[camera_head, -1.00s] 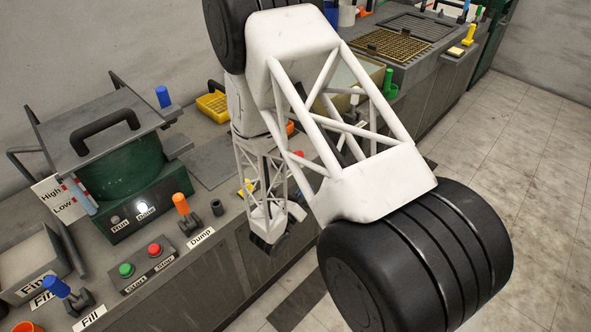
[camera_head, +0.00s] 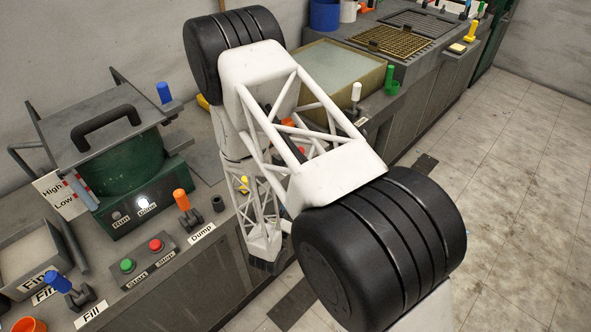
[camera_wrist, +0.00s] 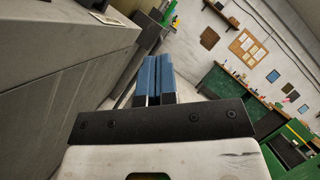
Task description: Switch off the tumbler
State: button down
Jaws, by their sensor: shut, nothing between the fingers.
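The tumbler is a dark green drum (camera_head: 115,165) with a grey lid and black handle, at the left of the head view. On its base, the lamp by the right label (camera_head: 143,201) glows white; the lamp over "Run" (camera_head: 116,216) looks dim. In front of it, a small box holds a green Start button (camera_head: 127,265) and a red Stop button (camera_head: 156,245). In the wrist view, my gripper (camera_wrist: 156,62) has blue fingers, shut together and empty. In the head view, my arm hides the fingertips; its lower end is right of the Stop button, near the counter's front edge.
An orange Dump lever (camera_head: 182,200) and a short dark stub (camera_head: 217,203) stand right of the buttons. A blue Fill lever (camera_head: 60,282) stands left. A basin (camera_head: 340,62) and white lever (camera_head: 355,93) are behind my arm. The floor at right is clear.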

jog(key=shift+w+d, duration=0.1)
jog(key=shift+w, duration=0.05)
jog(key=a+r+x, duration=0.1)
jog(key=a+x, duration=0.1)
jog(key=x, duration=1)
jog(key=shift+w+r, duration=0.35)
jog(key=shift+r, duration=0.15)
jog(key=shift+a+r+n, duration=0.1)
jog(key=shift+r+n, duration=0.05)
jog(key=shift+n, duration=0.25)
